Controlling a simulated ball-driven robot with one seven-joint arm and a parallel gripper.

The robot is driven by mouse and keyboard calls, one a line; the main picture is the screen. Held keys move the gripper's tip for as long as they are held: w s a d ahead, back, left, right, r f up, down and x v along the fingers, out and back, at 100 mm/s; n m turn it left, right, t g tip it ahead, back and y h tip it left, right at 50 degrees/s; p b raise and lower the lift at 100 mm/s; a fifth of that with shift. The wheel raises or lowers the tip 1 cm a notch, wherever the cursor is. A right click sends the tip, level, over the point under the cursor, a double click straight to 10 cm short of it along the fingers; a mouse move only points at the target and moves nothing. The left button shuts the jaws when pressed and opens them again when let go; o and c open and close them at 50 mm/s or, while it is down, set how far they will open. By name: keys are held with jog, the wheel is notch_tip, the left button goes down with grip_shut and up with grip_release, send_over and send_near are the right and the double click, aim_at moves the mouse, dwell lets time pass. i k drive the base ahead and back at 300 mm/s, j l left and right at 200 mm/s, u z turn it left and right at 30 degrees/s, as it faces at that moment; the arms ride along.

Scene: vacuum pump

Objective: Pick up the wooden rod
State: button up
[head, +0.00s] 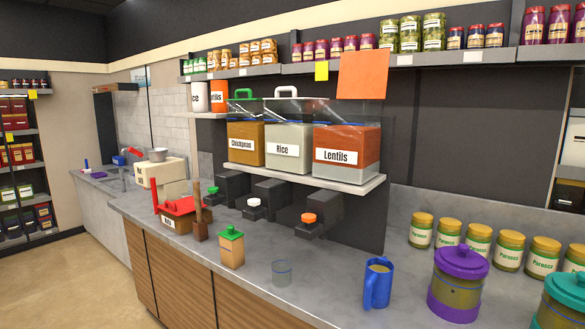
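A brown wooden rod (198,203) stands nearly upright on the grey counter, left of centre. Its lower end meets a small dark brown block or cup (200,232); I cannot tell whether it is set into it or is one piece with it. The rod stands in front of the right end of a red tray-like box (178,208) with a white label. My gripper is not in view.
A green-topped jar (231,247), a clear glass (281,272), a blue mug (378,283) and a purple-lidded canister (457,284) stand along the counter (330,285). Dispensers with coloured caps jut out behind, below the Lentils bin (346,152). Floor is free at lower left.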

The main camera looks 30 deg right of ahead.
aim_at(199, 207)
jog(key=i+u, duration=0.25)
jog(key=i, duration=0.8)
